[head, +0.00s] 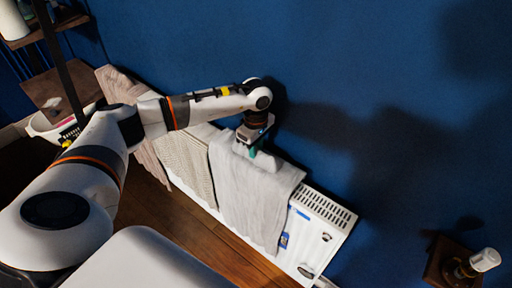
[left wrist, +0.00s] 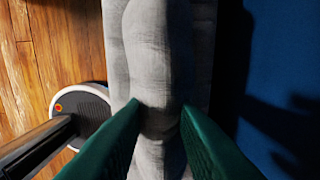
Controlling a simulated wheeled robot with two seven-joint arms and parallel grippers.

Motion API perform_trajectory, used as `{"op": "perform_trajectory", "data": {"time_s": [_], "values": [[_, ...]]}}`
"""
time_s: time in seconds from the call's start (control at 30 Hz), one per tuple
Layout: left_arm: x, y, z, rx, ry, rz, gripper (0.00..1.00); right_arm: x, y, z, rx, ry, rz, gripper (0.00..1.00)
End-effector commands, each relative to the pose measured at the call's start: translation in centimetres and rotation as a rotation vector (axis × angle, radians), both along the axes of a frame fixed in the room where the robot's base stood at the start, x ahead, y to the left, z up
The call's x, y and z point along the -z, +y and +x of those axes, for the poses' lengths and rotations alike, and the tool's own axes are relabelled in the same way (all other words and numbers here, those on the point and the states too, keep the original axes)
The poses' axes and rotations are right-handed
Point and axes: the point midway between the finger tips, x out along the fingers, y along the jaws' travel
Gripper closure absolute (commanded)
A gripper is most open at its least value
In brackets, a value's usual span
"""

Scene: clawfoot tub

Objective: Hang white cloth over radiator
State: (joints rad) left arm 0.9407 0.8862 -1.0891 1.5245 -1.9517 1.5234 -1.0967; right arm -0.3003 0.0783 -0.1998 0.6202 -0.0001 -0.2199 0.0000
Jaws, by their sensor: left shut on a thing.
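The white cloth (head: 250,200) drapes over the top of the white radiator (head: 322,213) and hangs down its front in the head view. My left gripper (head: 252,150) is at the top of the cloth, above the radiator's top edge. In the left wrist view, its green fingers (left wrist: 160,115) are shut on a bunched fold of the cloth (left wrist: 158,60). The cloth's back side is hidden. My right gripper is in neither view.
Beige and pinkish cloths (head: 186,160) hang on the radiator to the left of the white cloth. A dark shelf (head: 40,32) stands at the upper left. The blue wall (head: 360,80) is close behind the radiator. A wall fixture (head: 484,260) is at the lower right.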

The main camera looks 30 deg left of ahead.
Motion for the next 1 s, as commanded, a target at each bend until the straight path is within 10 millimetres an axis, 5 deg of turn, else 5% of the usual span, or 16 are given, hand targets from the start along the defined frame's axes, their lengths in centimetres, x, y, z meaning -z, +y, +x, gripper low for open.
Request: {"op": "perform_trajectory", "data": {"time_s": [1.0], "values": [[2.1, 0.0, 0.0, 0.000, 0.000, 0.000, 1.00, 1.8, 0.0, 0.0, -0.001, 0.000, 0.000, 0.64]]}}
